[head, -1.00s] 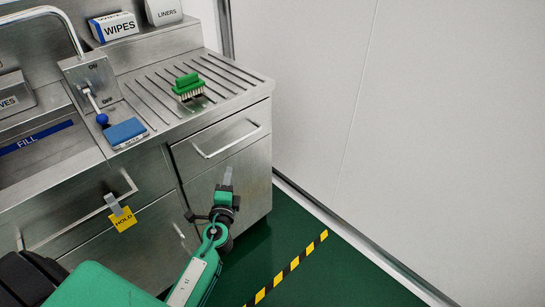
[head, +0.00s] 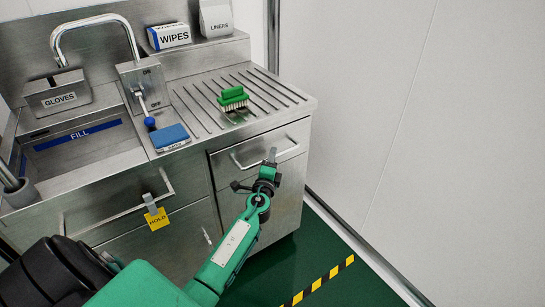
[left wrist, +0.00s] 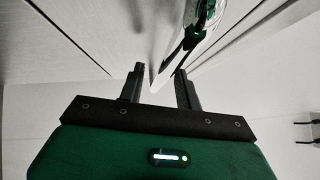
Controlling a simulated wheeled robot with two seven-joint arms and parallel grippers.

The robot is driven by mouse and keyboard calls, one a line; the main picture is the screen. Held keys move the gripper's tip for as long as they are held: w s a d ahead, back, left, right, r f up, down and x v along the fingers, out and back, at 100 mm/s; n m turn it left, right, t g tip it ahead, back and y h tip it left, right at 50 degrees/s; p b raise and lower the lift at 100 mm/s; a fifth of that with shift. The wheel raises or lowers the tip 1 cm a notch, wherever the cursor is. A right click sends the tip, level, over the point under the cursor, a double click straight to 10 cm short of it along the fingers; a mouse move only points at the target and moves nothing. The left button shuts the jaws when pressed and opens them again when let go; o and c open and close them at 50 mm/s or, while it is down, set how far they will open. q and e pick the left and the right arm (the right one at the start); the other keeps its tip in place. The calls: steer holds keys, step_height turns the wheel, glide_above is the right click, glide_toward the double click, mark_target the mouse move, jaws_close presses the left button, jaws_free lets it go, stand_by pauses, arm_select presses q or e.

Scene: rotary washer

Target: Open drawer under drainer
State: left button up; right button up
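The drawer under the drainer (head: 225,172) is a steel front with a bar handle (head: 241,164), below the ribbed drainer top (head: 205,112). It looks shut. My left gripper (head: 271,155) is at the handle and covers part of its right half. In the left wrist view my left gripper (left wrist: 159,74) has its two fingers apart. A pale bar, which looks like the handle, shows between and beyond the fingertips. I cannot tell whether the fingers touch it. My right gripper is not in view.
A green brush (head: 233,98) and a blue sponge (head: 170,137) lie on the steel top. A yellow HOLD tag (head: 157,219) hangs from the handle at left. A white wall (head: 420,120) stands to the right, with green floor (head: 290,265) below.

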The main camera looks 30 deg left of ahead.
arm_select(q)
steer(key=shift+w+a+r, duration=0.1)
steer(key=shift+w+a, duration=0.1)
steer(key=shift+w, duration=0.3)
jaws_close()
